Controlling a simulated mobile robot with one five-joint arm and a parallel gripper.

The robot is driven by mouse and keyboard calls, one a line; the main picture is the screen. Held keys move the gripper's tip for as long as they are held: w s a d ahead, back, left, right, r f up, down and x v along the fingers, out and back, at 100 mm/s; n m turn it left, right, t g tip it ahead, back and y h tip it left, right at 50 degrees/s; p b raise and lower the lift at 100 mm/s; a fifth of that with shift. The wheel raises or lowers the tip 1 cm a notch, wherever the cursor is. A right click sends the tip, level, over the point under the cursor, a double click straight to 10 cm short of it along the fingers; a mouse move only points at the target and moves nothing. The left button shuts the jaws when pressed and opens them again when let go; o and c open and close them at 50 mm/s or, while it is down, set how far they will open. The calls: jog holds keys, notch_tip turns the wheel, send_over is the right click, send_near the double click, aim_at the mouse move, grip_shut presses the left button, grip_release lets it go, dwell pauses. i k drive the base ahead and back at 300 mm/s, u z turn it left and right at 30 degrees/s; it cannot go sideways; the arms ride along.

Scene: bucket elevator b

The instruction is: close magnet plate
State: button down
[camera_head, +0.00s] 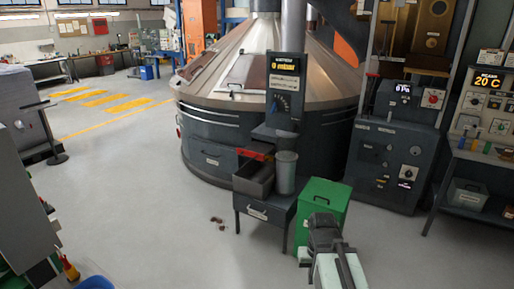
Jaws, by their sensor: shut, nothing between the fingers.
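The magnet plate is not clearly identifiable at this size. A likely candidate is a flat red piece (256,154) that sticks out of the front of the large round machine (208,130), just above an open grey drawer or tray (248,186). My gripper (323,222) is at the lower right, in front of a green bin (318,195) and hiding part of it. It is shut and empty. It is apart from the red piece, to its right and nearer to me.
A grey metal cylinder (286,173) stands beside the open tray on a small dark stand (264,213). A control column (284,88) rises behind it. Instrument cabinets (395,145) stand at the right. The floor (150,205) at the left is mostly clear, with small dark scraps (217,220).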

aim_at(256, 150)
jog(key=z, duration=0.05)
jog(key=i, duration=2.65)
jog(key=u, duration=2)
jog(key=i, duration=0.65)
jog(key=u, duration=0.6)
